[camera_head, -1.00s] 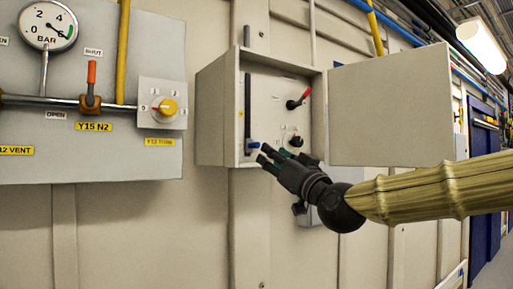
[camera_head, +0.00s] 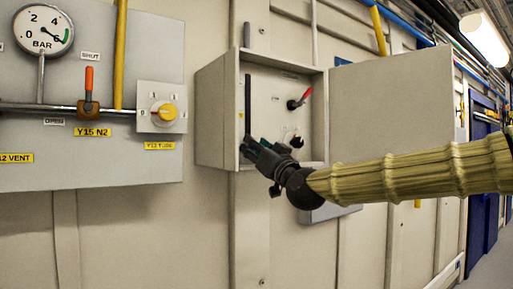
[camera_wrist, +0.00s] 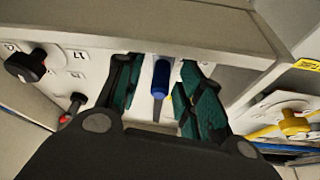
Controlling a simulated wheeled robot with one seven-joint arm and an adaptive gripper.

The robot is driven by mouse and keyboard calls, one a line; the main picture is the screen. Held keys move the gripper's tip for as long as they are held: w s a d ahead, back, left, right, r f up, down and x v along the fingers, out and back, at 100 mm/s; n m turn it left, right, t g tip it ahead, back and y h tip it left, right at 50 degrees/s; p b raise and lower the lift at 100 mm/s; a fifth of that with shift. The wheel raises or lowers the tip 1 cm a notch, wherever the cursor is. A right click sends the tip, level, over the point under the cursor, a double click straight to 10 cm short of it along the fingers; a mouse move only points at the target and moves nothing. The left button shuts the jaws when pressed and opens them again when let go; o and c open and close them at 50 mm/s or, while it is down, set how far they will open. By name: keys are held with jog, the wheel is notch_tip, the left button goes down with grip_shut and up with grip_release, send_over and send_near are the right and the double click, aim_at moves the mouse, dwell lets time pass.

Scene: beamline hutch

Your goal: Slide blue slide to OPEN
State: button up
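The blue slide (camera_wrist: 161,78) is a small blue handle at the bottom of a dark vertical slot (camera_head: 248,95) in the open wall box. My gripper (camera_head: 250,147) is at the lower left of the box interior and hides the blue slide in the head view. In the wrist view, my gripper's (camera_wrist: 164,84) green-padded fingers stand one on each side of the blue slide. A gap shows between the slide and each finger, so the gripper is open around it.
The box's left wall (camera_head: 216,115) rises close beside my gripper. A red-handled lever (camera_head: 300,99) and a black knob (camera_head: 296,142) are to the right in the box. The box door (camera_head: 392,105) is swung open right.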

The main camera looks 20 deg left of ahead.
jog(key=shift+c, duration=0.2)
grip_shut()
jog(key=p, duration=0.3)
send_near(249, 80)
jog(key=x, duration=0.5)
jog(key=shift+a+r, duration=0.15)
jog(key=shift+r, duration=0.05)
jog(key=shift+o, duration=0.2)
grip_release()
jog(key=shift+f, duration=0.1)
